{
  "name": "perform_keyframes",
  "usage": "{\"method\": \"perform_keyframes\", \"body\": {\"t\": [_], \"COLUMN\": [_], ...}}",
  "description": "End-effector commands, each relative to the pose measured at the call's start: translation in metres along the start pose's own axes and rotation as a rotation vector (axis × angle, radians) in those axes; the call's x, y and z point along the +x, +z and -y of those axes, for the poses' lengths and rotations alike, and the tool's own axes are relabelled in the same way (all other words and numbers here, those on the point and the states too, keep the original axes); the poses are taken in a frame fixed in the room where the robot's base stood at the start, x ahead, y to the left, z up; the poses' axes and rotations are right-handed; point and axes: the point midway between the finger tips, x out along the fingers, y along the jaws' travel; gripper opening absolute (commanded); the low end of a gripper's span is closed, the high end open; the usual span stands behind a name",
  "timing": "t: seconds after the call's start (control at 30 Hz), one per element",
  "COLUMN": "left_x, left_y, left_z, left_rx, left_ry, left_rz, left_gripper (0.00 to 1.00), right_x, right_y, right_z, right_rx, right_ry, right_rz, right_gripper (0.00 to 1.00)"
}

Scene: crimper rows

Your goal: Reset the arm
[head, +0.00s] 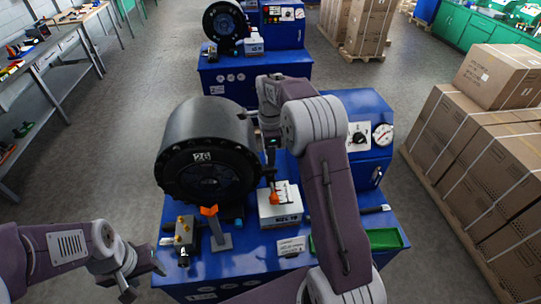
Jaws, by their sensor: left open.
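My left gripper (145,280) is low at the lower left, in front of the near blue bench's left edge, open. My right arm rises from the bottom middle and bends over at the top. My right gripper (271,170) points down beside the black crimper head marked 26 (207,150). It is above a white box (280,207) with a small orange piece (274,196) at its top. The fingertips are small and dark, so I cannot tell whether they are shut or touch the orange piece.
The near blue bench (215,262) holds a grey block with brass fittings (184,232), an orange-topped stand (215,228) and a green tray (385,239). A gauge panel (370,135) stands at right. Stacked cartons (490,150) flank the right side. Grey floor is clear at left.

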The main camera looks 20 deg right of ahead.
Motion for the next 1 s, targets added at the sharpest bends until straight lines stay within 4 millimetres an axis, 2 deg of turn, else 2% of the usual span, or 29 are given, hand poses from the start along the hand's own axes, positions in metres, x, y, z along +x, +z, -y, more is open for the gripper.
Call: {"method": "perform_keyframes", "body": {"t": [0.03, 0.1, 0.23, 0.67, 0.73, 0.87, 1.0], "left_x": [0.006, 0.007, 0.008, 0.007, 0.007, 0.007, 0.007], "left_y": [0.001, 0.001, 0.001, 0.001, 0.001, 0.001, 0.001], "left_z": [0.000, 0.000, 0.000, 0.000, 0.000, 0.000, 0.000], "left_rx": [0.000, 0.000, 0.000, 0.000, 0.000, 0.000, 0.000], "left_ry": [0.000, 0.000, 0.000, 0.000, 0.000, 0.000, 0.000], "left_rz": [0.000, 0.000, 0.000, 0.000, 0.000, 0.000, 0.000], "left_gripper": [0.52, 0.52, 0.52, 0.52, 0.52, 0.52, 0.52], "right_x": [-0.007, -0.018, -0.029, -0.030, -0.029, -0.021, -0.004], "right_y": [0.000, 0.000, 0.000, 0.000, 0.001, 0.005, 0.009], "right_z": [0.001, 0.001, 0.000, 0.000, -0.004, -0.028, -0.075], "right_rx": [0.000, 0.000, 0.000, -0.002, -0.043, -0.339, -0.832], "right_ry": [-0.005, -0.002, -0.001, 0.000, -0.004, -0.039, -0.104], "right_rz": [0.001, 0.000, 0.000, 0.000, 0.001, 0.000, -0.022], "right_gripper": [0.33, 0.33, 0.33, 0.33, 0.33, 0.33, 0.33]}}
